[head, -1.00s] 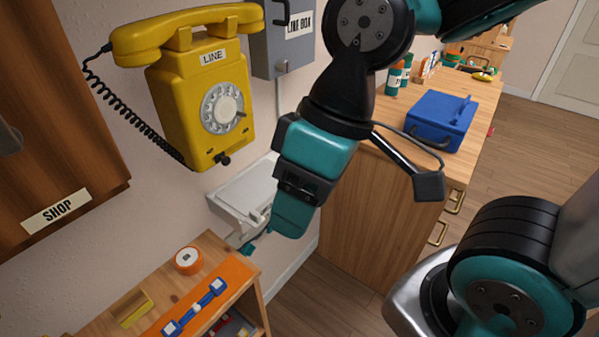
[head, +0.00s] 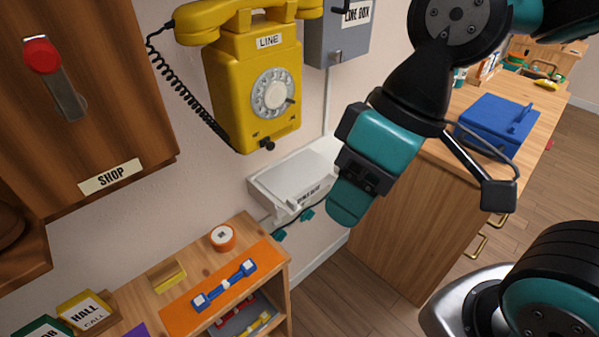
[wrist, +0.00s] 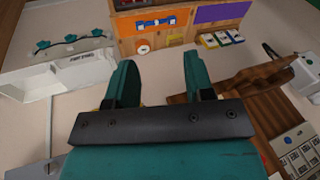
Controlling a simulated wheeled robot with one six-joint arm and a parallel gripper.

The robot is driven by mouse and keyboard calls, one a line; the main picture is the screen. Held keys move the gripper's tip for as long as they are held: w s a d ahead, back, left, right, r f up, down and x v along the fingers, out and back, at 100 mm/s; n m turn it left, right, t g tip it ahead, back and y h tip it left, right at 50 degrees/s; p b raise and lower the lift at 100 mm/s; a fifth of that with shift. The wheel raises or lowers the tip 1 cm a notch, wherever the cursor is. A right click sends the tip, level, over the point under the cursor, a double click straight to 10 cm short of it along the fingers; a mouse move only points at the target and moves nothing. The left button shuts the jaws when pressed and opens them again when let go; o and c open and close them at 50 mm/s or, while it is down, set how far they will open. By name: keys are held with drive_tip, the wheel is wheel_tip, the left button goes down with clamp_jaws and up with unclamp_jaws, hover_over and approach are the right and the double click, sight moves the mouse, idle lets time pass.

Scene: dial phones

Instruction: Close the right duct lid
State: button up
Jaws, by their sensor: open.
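The white duct (head: 292,178) is on the wall below the yellow phone in the head view, with a pale flat panel and a small label I cannot read clearly. Teal pieces on a dark cable (head: 307,214) show at its front edge. In the wrist view the white duct (wrist: 50,78) is at the left, with the cable and teal pieces (wrist: 70,39) beside it. I cannot tell the lid's exact angle. My gripper (head: 349,207) is beside the duct's right part in the head view. In the wrist view my gripper (wrist: 160,78) is open and empty, apart from the duct.
The yellow phone (head: 250,85) and grey line box (head: 337,35) are on the wall above. A wooden shelf (head: 185,270) with a blue handset-like piece (head: 224,285) stands at lower left. A wooden cabinet (head: 395,225) carrying a blue case (head: 490,122) stands behind my arm.

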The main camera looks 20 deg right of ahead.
drive_tip(key=w+f, duration=0.1)
drive_tip(key=w+f+m, duration=0.1)
drive_tip(key=w, duration=0.1)
drive_tip(key=shift+d+f+t+h+b, duration=0.1)
drive_tip(key=shift+f+t+h+b, duration=0.15)
drive_tip(key=shift+t+h+b, duration=0.05)
drive_tip(key=c, duration=0.7)
drive_tip(key=w+f, duration=0.2)
drive_tip(key=w+d+f+m+t+h, duration=0.1)
drive_tip(key=w+f, duration=0.1)
drive_tip(key=w, duration=0.1)
drive_tip(key=w+f+m+h+b, duration=0.1)
drive_tip(key=w+f, duration=0.1)
drive_tip(key=shift+w+d+f+t, duration=0.25)
drive_tip(key=shift+d+t, duration=0.05)
clamp_jaws()
drive_tip(key=t+h, duration=0.4)
drive_tip(key=h, duration=0.1)
approach(334, 174)
drive_tip(key=shift+m, duration=0.3)
drive_tip(key=f, duration=0.1)
drive_tip(key=w+f, duration=0.1)
drive_tip(key=f, duration=0.1)
drive_tip(key=w+f, duration=0.1)
drive_tip(key=f, duration=0.1)
drive_tip(key=shift+w+d, duration=0.15)
drive_tip(key=shift+w+d+f, duration=0.2)
drive_tip(key=shift+w+d, duration=0.15)
drive_tip(key=shift+d, duration=0.3)
drive_tip(key=shift+d, duration=0.1)
